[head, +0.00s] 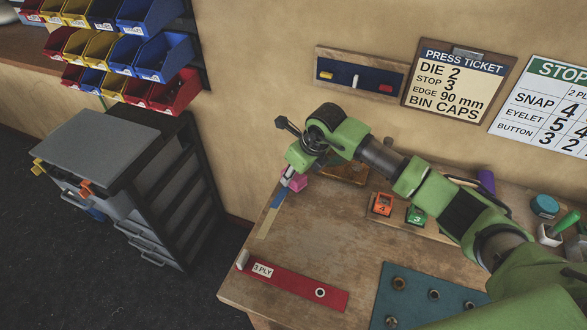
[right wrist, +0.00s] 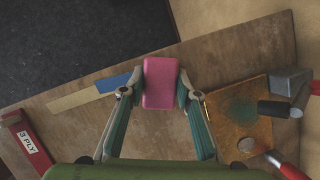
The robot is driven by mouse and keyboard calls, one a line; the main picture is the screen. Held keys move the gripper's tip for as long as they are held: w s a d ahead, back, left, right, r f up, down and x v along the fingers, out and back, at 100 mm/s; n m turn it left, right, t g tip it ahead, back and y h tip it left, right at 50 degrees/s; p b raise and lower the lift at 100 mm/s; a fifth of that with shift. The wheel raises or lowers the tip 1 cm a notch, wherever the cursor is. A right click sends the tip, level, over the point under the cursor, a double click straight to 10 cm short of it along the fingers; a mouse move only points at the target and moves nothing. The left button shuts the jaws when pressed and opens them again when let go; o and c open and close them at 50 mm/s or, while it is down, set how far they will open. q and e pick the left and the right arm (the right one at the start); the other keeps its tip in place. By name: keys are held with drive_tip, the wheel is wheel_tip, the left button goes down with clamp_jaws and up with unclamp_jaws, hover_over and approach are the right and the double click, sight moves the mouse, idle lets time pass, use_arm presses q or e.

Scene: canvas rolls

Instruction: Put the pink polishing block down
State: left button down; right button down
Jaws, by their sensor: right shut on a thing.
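The pink polishing block (head: 298,184) is between the fingers of my right gripper (head: 291,178), over the far left part of the wooden workbench (head: 342,235). In the right wrist view the pink block (right wrist: 160,83) sits upright in the picture between the two fingertips, which press on its sides. I cannot tell whether its underside touches the bench. My left gripper is not in view.
A blue-and-tan strip (head: 271,210) lies beside the block. A red "3 PLY" strip (head: 295,288) lies at the front left. A brown board (right wrist: 235,115) with tools is to the right in the wrist view. A grey drawer cabinet (head: 105,150) stands left of the bench.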

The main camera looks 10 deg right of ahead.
drive_tip(key=shift+f, duration=0.25)
drive_tip(key=c, duration=1.5)
unclamp_jaws()
drive_tip(key=shift+r, duration=0.1)
drive_tip(key=shift+r, duration=0.35)
drive_tip(key=shift+b+v, duration=2.1)
drive_tip(key=shift+v, duration=3.7)
